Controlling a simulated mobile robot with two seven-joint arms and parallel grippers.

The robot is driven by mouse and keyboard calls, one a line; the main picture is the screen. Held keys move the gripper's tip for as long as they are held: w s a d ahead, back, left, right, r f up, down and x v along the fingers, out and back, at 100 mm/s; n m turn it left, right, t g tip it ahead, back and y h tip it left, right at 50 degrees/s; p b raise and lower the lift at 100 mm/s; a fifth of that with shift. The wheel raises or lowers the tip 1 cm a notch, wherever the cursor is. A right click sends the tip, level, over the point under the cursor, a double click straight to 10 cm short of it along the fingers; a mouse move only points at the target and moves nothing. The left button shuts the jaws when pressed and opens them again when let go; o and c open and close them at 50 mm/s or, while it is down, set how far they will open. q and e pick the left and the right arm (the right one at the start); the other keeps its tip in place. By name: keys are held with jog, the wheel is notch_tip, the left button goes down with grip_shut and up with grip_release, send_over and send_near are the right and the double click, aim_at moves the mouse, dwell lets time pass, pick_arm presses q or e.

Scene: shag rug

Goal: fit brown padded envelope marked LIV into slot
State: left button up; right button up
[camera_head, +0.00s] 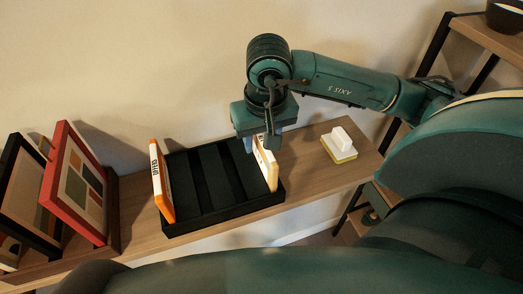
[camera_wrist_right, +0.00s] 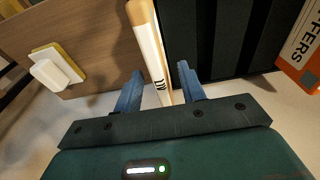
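The padded envelope marked LIV (camera_head: 265,168) stands on edge, slightly tilted, at the right end of the black slotted rack (camera_head: 225,212). In the wrist view the envelope (camera_wrist_right: 151,50) shows a white spine lettered LIV and tan edges. My right gripper (camera_head: 262,145) is over its top end. In the wrist view the blue fingers of the right gripper (camera_wrist_right: 160,90) are apart, one on each side of the envelope, with small gaps. Whether the envelope is seated in the end slot cannot be told. My left gripper is out of view.
A white and yellow block (camera_head: 339,146) lies on the wooden shelf (camera_head: 310,175) to the right. Framed pictures (camera_head: 75,185) stand at the left.

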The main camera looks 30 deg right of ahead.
jog(key=shift+w+f, duration=0.15)
jog(key=shift+f, duration=0.9)
grip_shut()
